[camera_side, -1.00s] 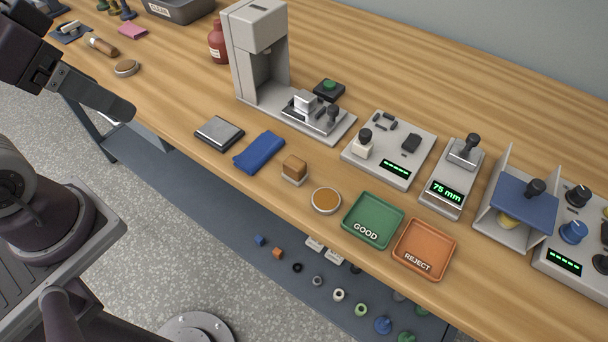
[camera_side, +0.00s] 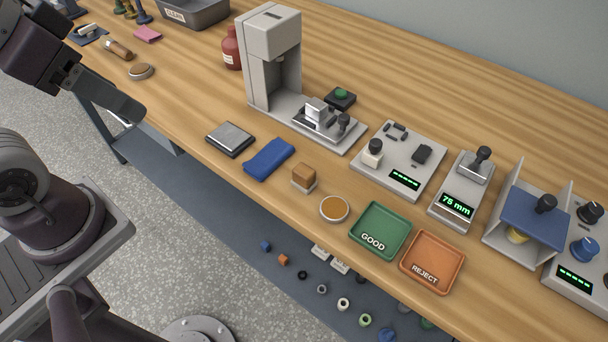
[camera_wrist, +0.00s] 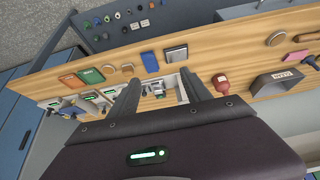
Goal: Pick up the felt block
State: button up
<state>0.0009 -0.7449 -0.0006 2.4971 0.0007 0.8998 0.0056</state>
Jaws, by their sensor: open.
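A small tan-brown block on a pale grey base (camera_side: 304,176), which looks like the felt block, stands upright near the table's front edge. It is between the folded blue cloth and the round amber-topped dish. In the wrist view it is a small brown patch (camera_wrist: 127,68) beyond the fingers. My gripper (camera_wrist: 160,77) shows in the wrist view with its two dark fingers apart and nothing between them. It is well away from the block. In the side view, my arm is at the upper left, off the table's front edge.
The blue cloth (camera_side: 269,159) and a dark pad (camera_side: 229,139) lie left of the block. The amber dish (camera_side: 335,209), green GOOD tray (camera_side: 354,248) and orange REJECT tray (camera_side: 407,267) lie right. Behind stands a tall grey press (camera_side: 257,75). Bare wood surrounds the block.

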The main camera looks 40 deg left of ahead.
jog(key=w+d+m+g, duration=0.25)
jog(key=w+m, duration=0.35)
jog(key=w, duration=0.3)
jog(key=m+g, duration=0.3)
jog(key=m, duration=0.9)
send_over(304, 170)
jog(key=f, duration=1.1)
jog(key=a+f, duration=0.1)
jog(key=f, duration=0.4)
jog(key=shift+w+f, duration=0.2)
jog(key=shift+w, duration=0.1)
jog(key=f, duration=0.5)
jog(key=d+f, duration=0.1)
jog(key=f, duration=0.2)
jog(key=shift+s, duration=0.3)
grip_shut()
